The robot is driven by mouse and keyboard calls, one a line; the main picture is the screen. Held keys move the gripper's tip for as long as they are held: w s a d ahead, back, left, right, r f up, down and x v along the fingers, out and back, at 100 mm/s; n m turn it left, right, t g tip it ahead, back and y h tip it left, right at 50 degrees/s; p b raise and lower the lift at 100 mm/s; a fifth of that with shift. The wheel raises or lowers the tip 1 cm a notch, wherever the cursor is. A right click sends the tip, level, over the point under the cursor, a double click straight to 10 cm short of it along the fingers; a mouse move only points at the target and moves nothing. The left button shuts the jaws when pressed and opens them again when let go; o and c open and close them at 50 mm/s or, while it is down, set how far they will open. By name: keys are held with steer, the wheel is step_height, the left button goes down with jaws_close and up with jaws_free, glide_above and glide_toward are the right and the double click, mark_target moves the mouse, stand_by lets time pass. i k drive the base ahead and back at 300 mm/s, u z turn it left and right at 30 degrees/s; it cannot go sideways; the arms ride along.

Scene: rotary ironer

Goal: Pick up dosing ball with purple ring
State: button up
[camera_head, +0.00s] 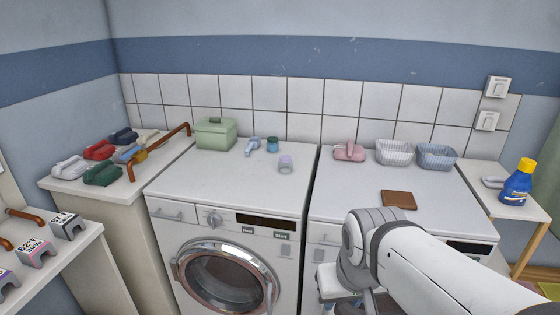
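A small pale cup-like thing with a purple tint (285,163), which looks like the dosing ball with the purple ring, stands on top of the left washing machine (235,185), near its right side. A small green-teal container (272,144) stands just behind it to the left. My arm comes in from the lower right, and my gripper (345,299) is low in front of the right machine, well apart from the ball. Its fingertips are cut off or hidden at the bottom edge, so I cannot tell whether it is open or holds anything.
A green lidded box (216,133) and a light-blue item (252,146) are at the left machine's back. The right machine (345,190) bears a pink item (349,152), two baskets (394,152) and a brown pad (399,200). The left machine's front top is clear.

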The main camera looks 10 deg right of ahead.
mark_target(285, 164)
steer(key=u, duration=0.05)
steer(key=i, duration=1)
steer(key=z, duration=0.05)
